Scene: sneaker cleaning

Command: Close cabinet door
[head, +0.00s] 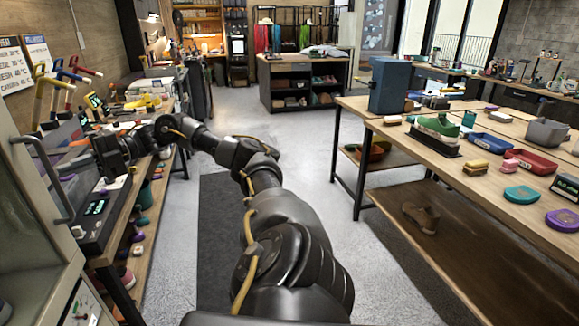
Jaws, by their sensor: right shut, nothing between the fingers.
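A grey-green cabinet door (62,248) with a long curved metal handle (62,198) fills the left edge of the head view. Only part of the door and cabinet shows, and I cannot tell how far it stands open. My right arm comes in from the bottom middle and bends left over the aisle. Its right gripper (78,164) is shut and empty, a little to the right of the handle, by the workbench. I cannot tell whether it touches the handle; they appear apart. My left gripper is not in view.
A cluttered workbench (118,222) with tools and brushes runs behind the door along the left wall. A wooden table (450,165) with trays, brushes and a shoe stands at right. A dark mat (217,225) lies on the open floor between. A display island (300,68) stands farther back.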

